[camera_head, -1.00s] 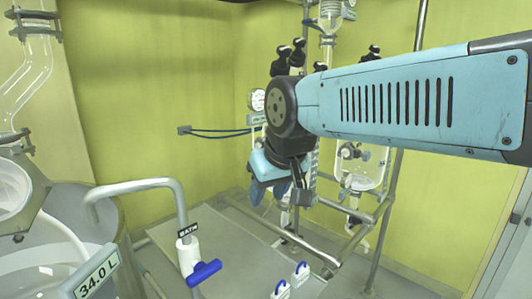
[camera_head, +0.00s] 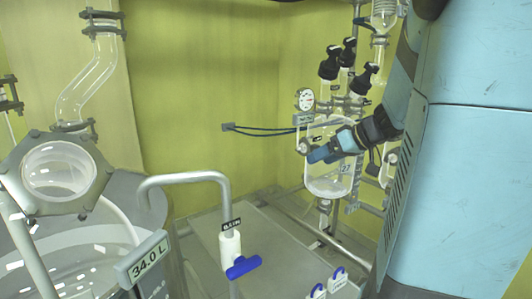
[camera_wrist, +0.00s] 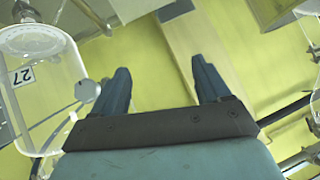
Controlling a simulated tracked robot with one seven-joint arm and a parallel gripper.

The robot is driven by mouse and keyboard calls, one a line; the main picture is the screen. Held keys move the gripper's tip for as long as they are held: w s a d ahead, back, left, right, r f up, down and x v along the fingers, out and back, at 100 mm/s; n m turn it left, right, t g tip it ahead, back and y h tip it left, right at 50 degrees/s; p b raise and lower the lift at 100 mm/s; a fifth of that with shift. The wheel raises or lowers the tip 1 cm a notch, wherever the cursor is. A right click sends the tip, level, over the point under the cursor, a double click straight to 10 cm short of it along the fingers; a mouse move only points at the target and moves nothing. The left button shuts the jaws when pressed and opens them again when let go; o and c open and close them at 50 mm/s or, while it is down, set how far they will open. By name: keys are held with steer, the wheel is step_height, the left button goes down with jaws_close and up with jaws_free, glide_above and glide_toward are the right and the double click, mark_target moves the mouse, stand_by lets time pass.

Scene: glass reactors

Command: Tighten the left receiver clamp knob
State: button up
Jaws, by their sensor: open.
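The left receiver is a clear glass vessel (camera_head: 325,184) with a "27" label, standing at the back right in the head view. It fills the left of the wrist view (camera_wrist: 40,88), where its label appears upside down. A round grey knob (camera_head: 303,146), apparently the clamp knob, sits at the vessel's side. In the wrist view the knob (camera_wrist: 87,91) lies just left of the left finger, outside the jaws. My gripper (camera_head: 316,154) points left across the vessel's front in the head view. In the wrist view my gripper (camera_wrist: 160,76) is open, with nothing between its fingers.
A pressure gauge (camera_head: 305,99) and black-capped fittings (camera_head: 329,66) stand above the vessel. Cables (camera_head: 262,130) run to the wall. A bent pipe with a blue-handled valve (camera_head: 242,266) and a large vessel labelled 34.0 L (camera_head: 148,257) stand at the front left.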

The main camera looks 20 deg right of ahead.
steer(key=w+d+t+h, duration=0.1)
steer(key=w+d+t, duration=0.3)
steer(key=d, duration=1)
steer(key=x, duration=1.3)
steer(key=shift+w+f, duration=0.25)
steer(key=shift+f, duration=0.05)
steer(key=c, duration=1)
steer(key=shift+m, duration=0.5)
steer(key=o, duration=1)
